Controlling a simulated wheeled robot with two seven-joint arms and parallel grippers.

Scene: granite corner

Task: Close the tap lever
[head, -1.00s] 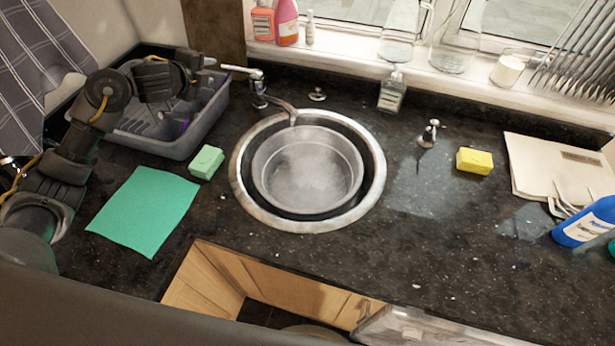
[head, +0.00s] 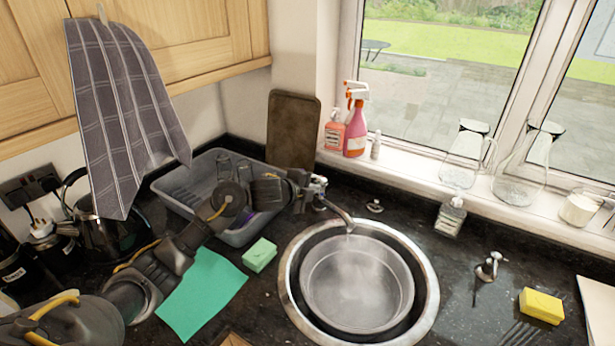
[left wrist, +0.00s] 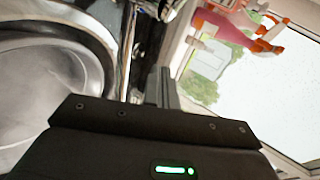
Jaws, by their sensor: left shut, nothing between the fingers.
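The chrome tap (head: 338,212) stands behind the round sink (head: 290,285), its spout reaching over a metal bowl (head: 405,290) in the sink. A pale blur over the bowl's bottom looks like running water or spray. My left gripper (head: 305,190) is at the tap's body, on its left side; I cannot tell if it touches. The lever is mostly hidden behind the gripper, so its angle is unclear. In the left wrist view the shut, empty fingers (left wrist: 162,88) are beside the chrome tap (left wrist: 127,45). My right gripper is out of view.
A grey dish rack (head: 185,205) lies under my left arm. A green sponge (head: 260,255) and green cloth (head: 205,295) are left of the sink. Spray bottles (head: 356,130) stand on the sill. A soap bottle (head: 450,217) and yellow sponge (head: 541,306) are to the right.

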